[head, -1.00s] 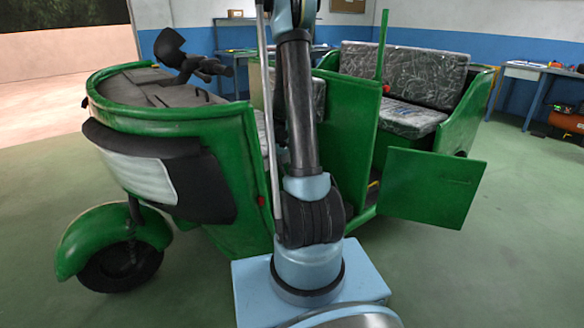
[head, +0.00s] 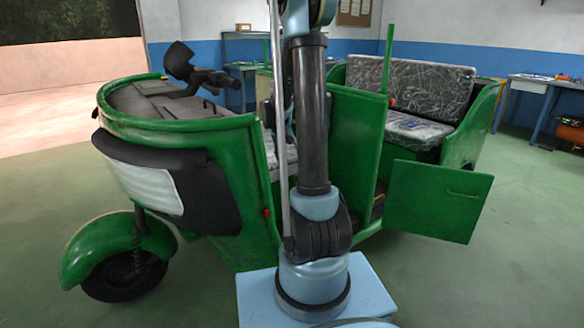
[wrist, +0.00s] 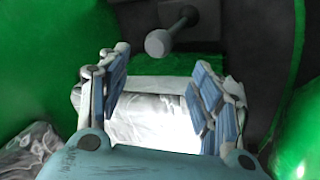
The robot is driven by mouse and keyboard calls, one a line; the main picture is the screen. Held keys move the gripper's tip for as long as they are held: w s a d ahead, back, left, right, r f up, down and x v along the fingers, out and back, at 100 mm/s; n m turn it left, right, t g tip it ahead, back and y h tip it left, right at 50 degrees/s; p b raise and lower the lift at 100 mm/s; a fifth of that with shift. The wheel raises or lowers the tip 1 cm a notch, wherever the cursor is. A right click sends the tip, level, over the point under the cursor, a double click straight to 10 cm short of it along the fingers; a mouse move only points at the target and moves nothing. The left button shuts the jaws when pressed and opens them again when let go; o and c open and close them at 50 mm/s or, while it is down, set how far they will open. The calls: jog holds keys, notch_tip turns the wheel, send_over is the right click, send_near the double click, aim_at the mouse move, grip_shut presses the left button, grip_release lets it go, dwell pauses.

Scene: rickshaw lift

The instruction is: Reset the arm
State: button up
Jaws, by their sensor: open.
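My gripper (wrist: 158,98) shows in the wrist view with its two blue-padded fingers spread apart and nothing between them. Beyond the fingers is a pale, plastic-looking surface (wrist: 145,125), and above it a grey round knob on a stem (wrist: 158,42). Green panels (wrist: 40,60) curve on both sides. In the head view my arm stands upright in front of the green rickshaw (head: 215,190), and my gripper is out of that picture. How far the fingers are from the pale surface, I cannot tell.
The rickshaw's open green door (head: 435,200) sticks out on the right. Its rear seat (head: 425,90) is wrapped in clear plastic. The front wheel (head: 125,275) is at lower left. A blue workbench (head: 530,90) stands at the back right. The green floor is clear at the right front.

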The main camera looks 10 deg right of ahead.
jog(key=shift+a+r, duration=0.1)
jog(key=shift+r, duration=0.3)
